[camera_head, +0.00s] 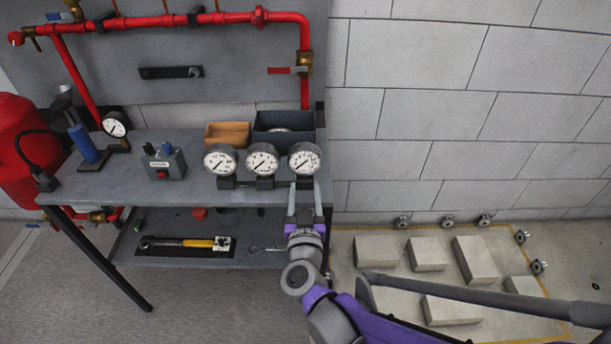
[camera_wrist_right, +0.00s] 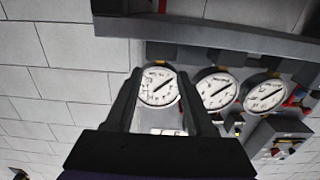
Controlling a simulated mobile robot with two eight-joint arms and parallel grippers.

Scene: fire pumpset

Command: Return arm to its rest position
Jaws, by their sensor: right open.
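My right arm (camera_head: 318,295) is purple and grey and reaches up from the lower right in the head view. Its gripper (camera_head: 305,192) is open at the front right edge of the workbench, just below the rightmost gauge (camera_head: 304,158). In the right wrist view the two dark fingers (camera_wrist_right: 165,100) stand apart, with that round white gauge (camera_wrist_right: 158,87) seen between them. I cannot tell whether the fingers touch the gauge or its mount. My left gripper is not in view.
The grey workbench (camera_head: 120,185) carries two more gauges (camera_head: 220,159) (camera_head: 262,159), a control box (camera_head: 165,162), a wooden tray (camera_head: 227,134) and a dark bin (camera_head: 284,128). A yellow-handled wrench (camera_head: 187,243) lies on the lower shelf. Concrete blocks (camera_head: 428,254) lie on the floor at right. Red pipes (camera_head: 180,20) run above.

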